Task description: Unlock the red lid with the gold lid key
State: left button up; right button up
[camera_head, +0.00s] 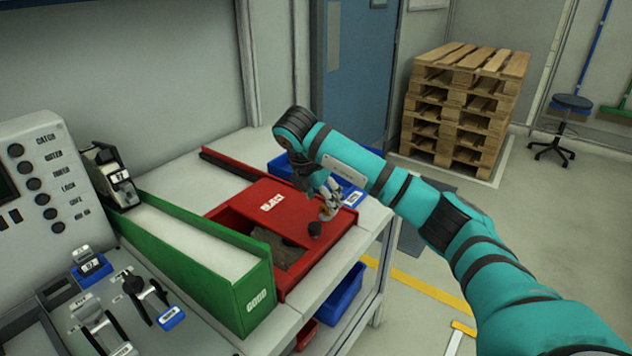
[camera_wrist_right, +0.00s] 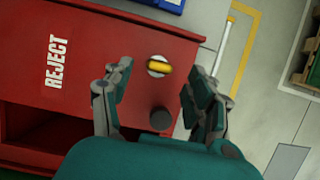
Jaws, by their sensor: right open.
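The red lid (camera_head: 285,198) covers the back part of a red box (camera_head: 318,279); its front-left part is open, with dark contents inside. In the right wrist view the lid (camera_wrist_right: 100,75) reads REJECT. The gold lid key (camera_wrist_right: 158,67) sits in a pale round spot on the lid near its edge. A dark round knob (camera_wrist_right: 161,119) is beside it. My right gripper (camera_head: 328,203) is open above the lid, its fingers on either side of the key and knob and apart from both. My left gripper is not in view.
A green bin (camera_head: 228,290) stands left of the red box, and a control panel (camera_head: 40,185) is further left. Blue bins (camera_head: 345,294) are below and behind the red box. Stacked pallets (camera_head: 465,105) stand at the back right. Open floor lies right of the table.

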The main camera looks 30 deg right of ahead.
jog(key=v, duration=0.8)
jog(key=shift+a+r, duration=0.25)
jog(key=shift+r, duration=0.05)
jog(key=shift+s+f, duration=0.1)
